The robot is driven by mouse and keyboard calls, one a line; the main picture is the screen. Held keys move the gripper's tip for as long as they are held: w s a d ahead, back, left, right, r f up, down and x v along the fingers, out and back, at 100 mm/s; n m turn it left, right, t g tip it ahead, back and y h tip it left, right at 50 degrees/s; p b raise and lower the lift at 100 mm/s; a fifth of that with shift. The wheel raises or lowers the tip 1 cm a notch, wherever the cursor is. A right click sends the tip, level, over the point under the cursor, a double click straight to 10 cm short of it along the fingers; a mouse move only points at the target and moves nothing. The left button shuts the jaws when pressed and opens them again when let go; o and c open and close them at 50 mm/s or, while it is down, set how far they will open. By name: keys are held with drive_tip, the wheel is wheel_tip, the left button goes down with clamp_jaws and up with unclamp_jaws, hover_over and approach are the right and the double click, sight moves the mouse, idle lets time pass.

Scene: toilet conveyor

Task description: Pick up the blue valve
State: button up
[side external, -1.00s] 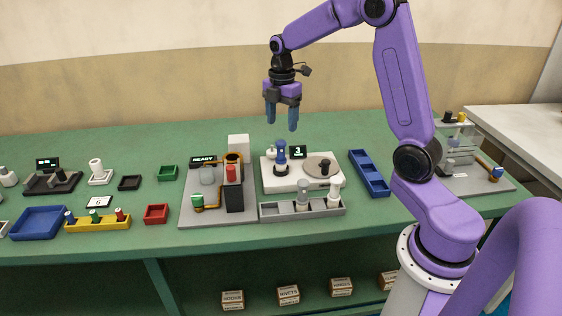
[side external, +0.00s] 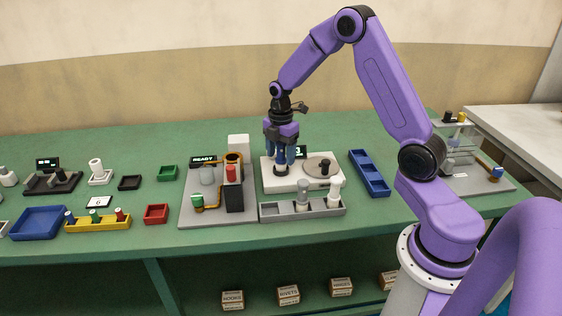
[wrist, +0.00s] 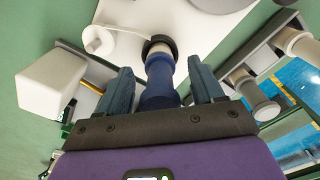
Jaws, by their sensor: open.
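The blue valve (wrist: 160,80) stands upright in a black ring-shaped seat on the white station plate (side external: 310,184). In the side view the gripper fingers mostly hide it. My gripper (side external: 285,158) points down over the valve. In the wrist view my gripper (wrist: 162,92) is open, with one blue finger on each side of the valve. A gap shows between each finger and the valve.
A grey tray (side external: 274,211) with grey and white cylinders stands in front of the plate. A white block (side external: 239,145) and the READY station (side external: 203,160) are to the left. A blue divided tray (side external: 368,172) is to the right. A grey round disc (side external: 318,164) sits on the plate.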

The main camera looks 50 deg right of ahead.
clamp_jaws()
idle(0.3)
